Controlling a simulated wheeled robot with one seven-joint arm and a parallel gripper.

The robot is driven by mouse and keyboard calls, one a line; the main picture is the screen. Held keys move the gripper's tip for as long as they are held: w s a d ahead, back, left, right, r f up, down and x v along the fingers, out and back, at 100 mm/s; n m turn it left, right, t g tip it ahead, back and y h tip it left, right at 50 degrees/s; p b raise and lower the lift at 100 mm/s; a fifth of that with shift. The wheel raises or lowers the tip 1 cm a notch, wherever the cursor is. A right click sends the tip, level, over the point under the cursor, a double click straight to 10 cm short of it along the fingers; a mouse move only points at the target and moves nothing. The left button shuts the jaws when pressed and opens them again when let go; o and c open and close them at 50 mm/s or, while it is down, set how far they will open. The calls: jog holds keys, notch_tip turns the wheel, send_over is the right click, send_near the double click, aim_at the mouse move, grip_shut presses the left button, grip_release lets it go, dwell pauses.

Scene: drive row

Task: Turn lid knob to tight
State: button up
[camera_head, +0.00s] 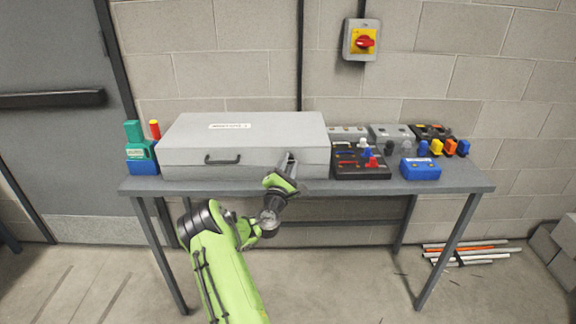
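A long grey box with a lid (245,139) lies on the left half of the table. It has a small white label (231,126) on top and a dark handle (222,159) on its front face. My green arm reaches up from below, and my gripper (289,160) is at the right part of the box's front face, close to it or touching. The gripper is small here, and whether its fingers are open or shut does not show clearly. I cannot make out a lid knob; the gripper may cover it.
The grey table (440,184) also holds a dark panel with coloured knobs (361,161), a blue box (420,169), and several small coloured parts at the right. Green and blue blocks (140,150) stand at the far left. A red-and-yellow switch (361,41) is on the wall.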

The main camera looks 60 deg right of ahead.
grip_shut()
jog(key=m, duration=0.2)
jog(key=m+g+y, duration=0.1)
jog(key=m, duration=0.1)
jog(key=shift+w+r+m+g+p, duration=0.1)
jog(key=shift+r+m+g+p, duration=0.1)
jog(key=shift+m+g+p, duration=0.15)
jog(key=m+y, duration=0.1)
jog(key=m, duration=0.2)
jog(key=shift+a+r+m+g+p, duration=0.1)
jog(key=shift+m+g+p, duration=0.15)
jog(key=shift+g+p, duration=0.1)
jog(key=m+y, duration=0.2)
jog(key=m, duration=0.2)
jog(key=shift+r, duration=0.1)
jog(key=m+y, duration=0.1)
jog(key=m, duration=0.2)
jog(key=shift+y, duration=0.3)
jog(key=shift+m+t, duration=0.4)
